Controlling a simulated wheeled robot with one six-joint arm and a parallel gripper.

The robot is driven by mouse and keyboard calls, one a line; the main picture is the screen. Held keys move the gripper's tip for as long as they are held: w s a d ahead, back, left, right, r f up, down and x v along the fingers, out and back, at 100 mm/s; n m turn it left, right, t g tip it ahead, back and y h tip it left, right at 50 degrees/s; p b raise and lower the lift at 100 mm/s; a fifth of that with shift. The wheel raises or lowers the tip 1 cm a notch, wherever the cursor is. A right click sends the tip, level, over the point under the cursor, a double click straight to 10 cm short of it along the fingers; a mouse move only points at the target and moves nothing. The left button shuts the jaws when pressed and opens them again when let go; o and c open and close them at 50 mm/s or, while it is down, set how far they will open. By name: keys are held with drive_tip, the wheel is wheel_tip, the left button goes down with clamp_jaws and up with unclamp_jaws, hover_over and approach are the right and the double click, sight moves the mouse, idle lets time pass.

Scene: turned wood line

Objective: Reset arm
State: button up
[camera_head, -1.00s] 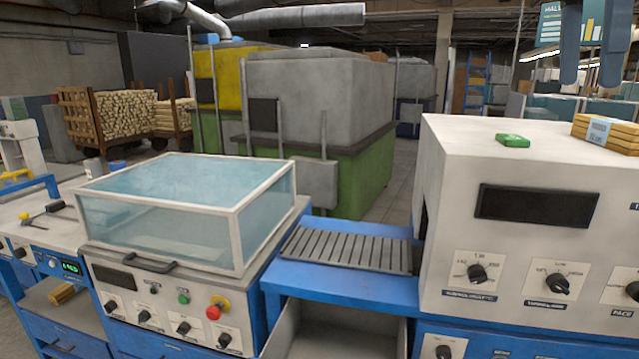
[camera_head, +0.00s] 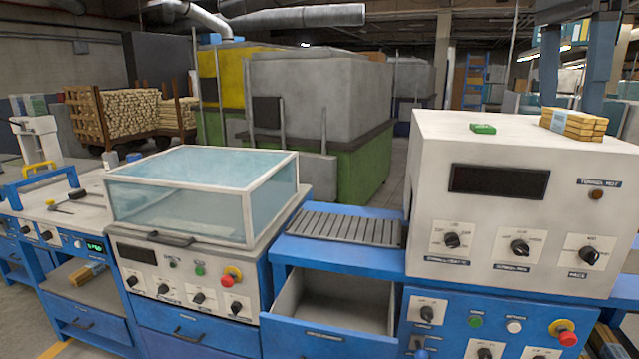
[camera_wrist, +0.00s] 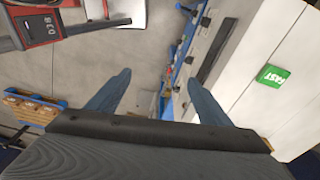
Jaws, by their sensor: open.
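My gripper (camera_head: 572,75) hangs at the upper right of the head view, above and behind the white machine housing (camera_head: 470,220). In the wrist view its two blue-grey fingers stand wide apart with nothing between them (camera_wrist: 158,82). The gripper is open and empty. The floor shows below it, and the white housing (camera_wrist: 262,50) is to its right in the wrist view.
A slatted conveyor (camera_head: 345,227), an open drawer (camera_head: 345,300) and a clear-lidded box (camera_head: 200,195) stand left. A red-framed device (camera_wrist: 40,28) is at the wrist view's upper left.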

drive_tip(key=w+a+f+n, duration=0.1)
drive_tip(key=a+f+n, duration=0.25)
drive_tip(key=f, duration=0.55)
drive_tip(key=w+a+f+n, duration=0.1)
drive_tip(key=a+f+n, duration=0.25)
drive_tip(key=f, duration=0.55)
drive_tip(key=a+f+n, duration=0.3)
drive_tip(key=f+n, duration=0.1)
drive_tip(key=f, duration=0.4)
drive_tip(key=s+a+f+n, duration=0.4)
drive_tip(key=s+f, duration=0.1)
drive_tip(key=f, duration=0.4)
drive_tip(key=s+a+f+n+y, duration=0.1)
drive_tip(key=s+a+f+n, duration=0.3)
drive_tip(key=f, duration=0.4)
drive_tip(key=shift+s+a+f+t, duration=0.15)
drive_tip(key=shift+s+f+t, duration=0.25)
drive_tip(key=shift+s, duration=0.4)
drive_tip(key=shift+c, duration=0.2)
